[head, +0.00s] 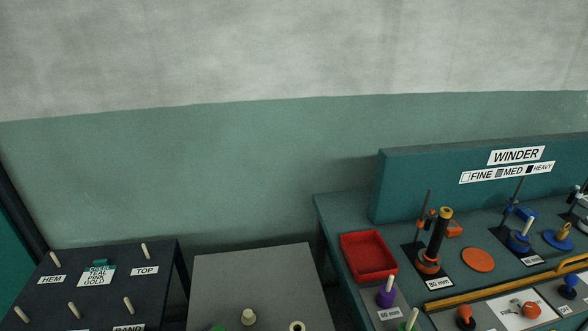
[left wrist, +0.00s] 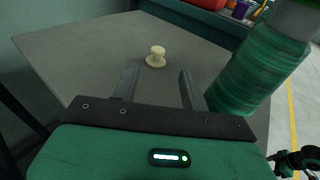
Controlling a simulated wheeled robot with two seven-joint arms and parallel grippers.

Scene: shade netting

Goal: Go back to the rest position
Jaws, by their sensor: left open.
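My left gripper (left wrist: 158,82) shows in the left wrist view with its two dark fingers apart and nothing between them. Past the fingertips, a cream knob (left wrist: 156,57) stands on a grey table (left wrist: 75,45). A large green wound spool (left wrist: 258,68) with a pale grey end is close beside the right-hand finger; I cannot tell whether they touch. Neither gripper shows in the head view. My right gripper is not clearly seen in any view.
The grey table (head: 240,275) stands between a dark pegged stand (head: 110,285) on the left and the teal winder bench (head: 340,215) on the right. The bench holds a red tray (head: 368,257) and an orange-based winder post (head: 437,240). A plain wall is behind.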

